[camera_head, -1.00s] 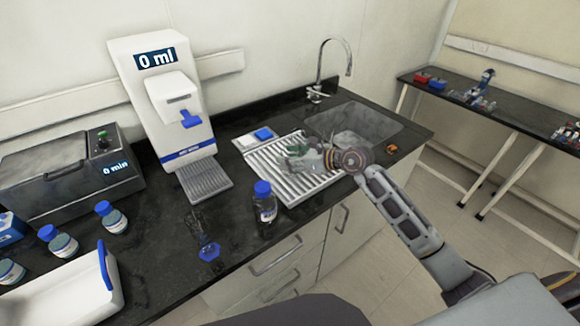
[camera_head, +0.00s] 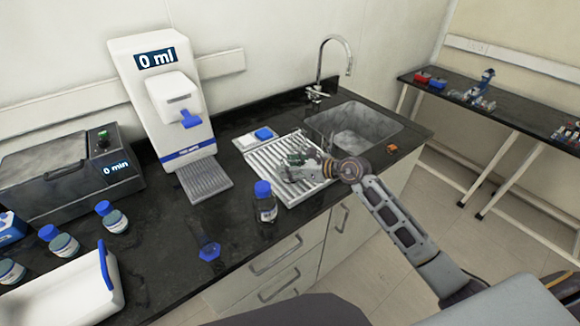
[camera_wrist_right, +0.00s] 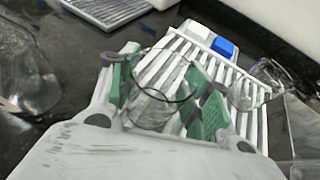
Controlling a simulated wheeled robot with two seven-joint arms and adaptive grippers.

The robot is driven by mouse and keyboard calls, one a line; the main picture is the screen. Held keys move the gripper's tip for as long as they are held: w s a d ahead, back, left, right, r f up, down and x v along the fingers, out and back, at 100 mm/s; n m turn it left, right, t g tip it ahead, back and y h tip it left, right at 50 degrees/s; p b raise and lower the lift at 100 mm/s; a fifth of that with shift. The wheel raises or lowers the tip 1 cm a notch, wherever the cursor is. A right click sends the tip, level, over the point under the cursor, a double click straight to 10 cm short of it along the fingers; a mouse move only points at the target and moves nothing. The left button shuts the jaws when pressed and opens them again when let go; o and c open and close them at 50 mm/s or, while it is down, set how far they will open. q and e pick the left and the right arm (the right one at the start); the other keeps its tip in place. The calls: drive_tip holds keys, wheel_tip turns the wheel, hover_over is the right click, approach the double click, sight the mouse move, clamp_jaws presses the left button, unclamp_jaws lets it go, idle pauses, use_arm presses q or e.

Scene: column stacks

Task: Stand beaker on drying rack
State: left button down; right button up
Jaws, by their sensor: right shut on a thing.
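My right gripper (camera_head: 296,168) is over the white ribbed drying rack (camera_head: 268,162). In the right wrist view its green-padded fingers (camera_wrist_right: 164,98) are shut on a clear glass beaker (camera_wrist_right: 160,88), held between them with its round rim facing the camera. The rack's slats (camera_wrist_right: 190,50) show behind and through the glass. I cannot tell whether the beaker's base touches the slats. In the head view the beaker is hardly distinguishable against the gripper and rack. My left gripper is not in view.
Another clear glass vessel (camera_wrist_right: 255,85) is close to the right finger. A blue-capped bottle (camera_head: 265,203) stands before the rack. A blue sponge (camera_head: 264,133) lies at its back. The sink (camera_head: 365,128) is to the right, the dispenser (camera_head: 160,100) to the left.

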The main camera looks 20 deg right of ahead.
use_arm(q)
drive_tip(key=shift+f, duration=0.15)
use_arm(e)
drive_tip(key=shift+f, duration=0.2)
drive_tip(key=o, duration=1)
drive_tip(key=shift+r, duration=0.2)
drive_tip(key=shift+s+d+r, duration=0.1)
drive_tip(key=shift+s+d, duration=0.25)
drive_tip(key=b+v, duration=0.1)
drive_tip(key=v, duration=0.7)
drive_tip(key=shift+r, duration=0.1)
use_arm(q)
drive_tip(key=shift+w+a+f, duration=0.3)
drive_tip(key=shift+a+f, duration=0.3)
use_arm(e)
drive_tip(key=shift+v, duration=1.45)
